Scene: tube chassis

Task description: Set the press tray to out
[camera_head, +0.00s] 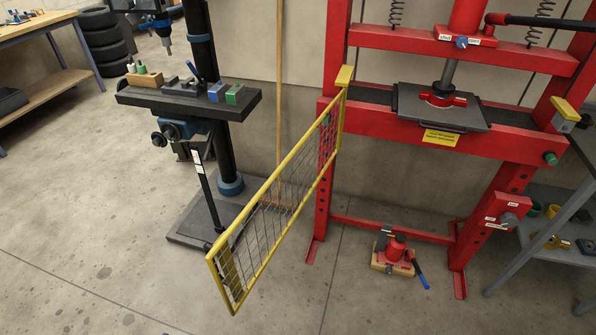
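The red shop press (345,190) stands at the right against the wall. Its dark flat tray (470,118) lies on the press bed, under the vertical ram rod (448,74). A red piece (441,99) sits on the tray below the rod. A yellow label (440,138) is on the front below the tray; its text is too small to read. Neither of my grippers is in view.
A yellow mesh guard (275,200) is swung outward from the press's left post. A drill press (188,98) stands left of it. A red jack (398,250) sits on the floor under the press. A grey shelf (560,215) stands at the right. The front floor is clear.

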